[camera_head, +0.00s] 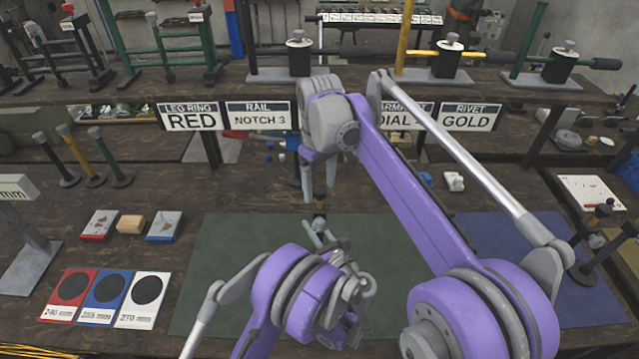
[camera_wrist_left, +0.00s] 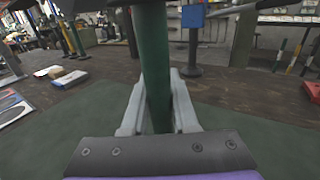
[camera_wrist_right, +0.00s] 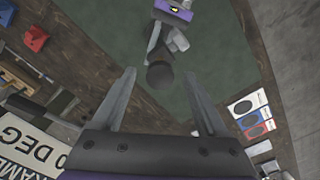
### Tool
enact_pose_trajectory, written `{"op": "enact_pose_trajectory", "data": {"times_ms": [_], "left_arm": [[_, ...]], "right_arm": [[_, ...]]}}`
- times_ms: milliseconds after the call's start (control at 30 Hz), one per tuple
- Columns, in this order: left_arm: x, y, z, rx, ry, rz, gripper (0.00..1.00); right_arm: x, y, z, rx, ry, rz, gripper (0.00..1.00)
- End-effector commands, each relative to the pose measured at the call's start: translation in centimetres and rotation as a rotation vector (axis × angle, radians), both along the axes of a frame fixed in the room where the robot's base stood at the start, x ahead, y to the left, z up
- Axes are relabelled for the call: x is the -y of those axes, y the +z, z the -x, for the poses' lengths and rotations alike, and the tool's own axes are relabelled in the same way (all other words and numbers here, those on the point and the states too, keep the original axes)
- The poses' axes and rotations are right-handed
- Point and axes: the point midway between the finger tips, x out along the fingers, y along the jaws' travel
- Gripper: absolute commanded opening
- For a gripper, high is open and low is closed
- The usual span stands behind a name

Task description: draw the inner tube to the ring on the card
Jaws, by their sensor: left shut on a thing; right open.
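My left gripper (camera_wrist_left: 155,110) is shut on an upright dark green tube (camera_wrist_left: 154,60), which runs out of the top of the left wrist view. In the head view the left gripper (camera_head: 328,243) is low over the green mat (camera_head: 240,260), with arm links hiding much of it. My right gripper (camera_head: 319,190) points down above it, open. In the right wrist view a black rounded end (camera_wrist_right: 159,76) shows between the right fingertips; touching cannot be told. The card LEG RING RED (camera_head: 191,117) hangs at the shelf edge. No ring on the tube is discernible.
Cards for RAIL NOTCH 3 (camera_head: 259,115) and RIVET GOLD (camera_head: 470,116) hang alongside; another is partly behind my right arm. Red, blue and white cards (camera_head: 143,300) lie left of the mat. Three posts (camera_head: 97,155) stand at the back left. A blue mat (camera_head: 500,235) is right.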

Motion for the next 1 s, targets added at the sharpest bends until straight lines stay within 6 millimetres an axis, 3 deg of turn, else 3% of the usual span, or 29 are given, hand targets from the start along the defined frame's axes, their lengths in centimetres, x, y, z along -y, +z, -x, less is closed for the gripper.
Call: {"op": "enact_pose_trajectory", "data": {"times_ms": [200, 633, 1000], "left_arm": [[-0.01, 0.01, -0.02, 0.000, 0.000, 0.000, 0.00], [-0.01, 0.01, -0.02, 0.000, 0.000, 0.000, 0.00], [-0.01, 0.01, -0.02, 0.000, 0.000, 0.000, 0.00]], "right_arm": [[0.01, 0.00, -0.01, 0.000, 0.000, 0.000, 0.76], [0.00, 0.02, -0.01, 0.000, 0.000, 0.000, 0.00], [-0.01, 0.03, -0.01, 0.000, 0.000, 0.000, 0.00]]}}
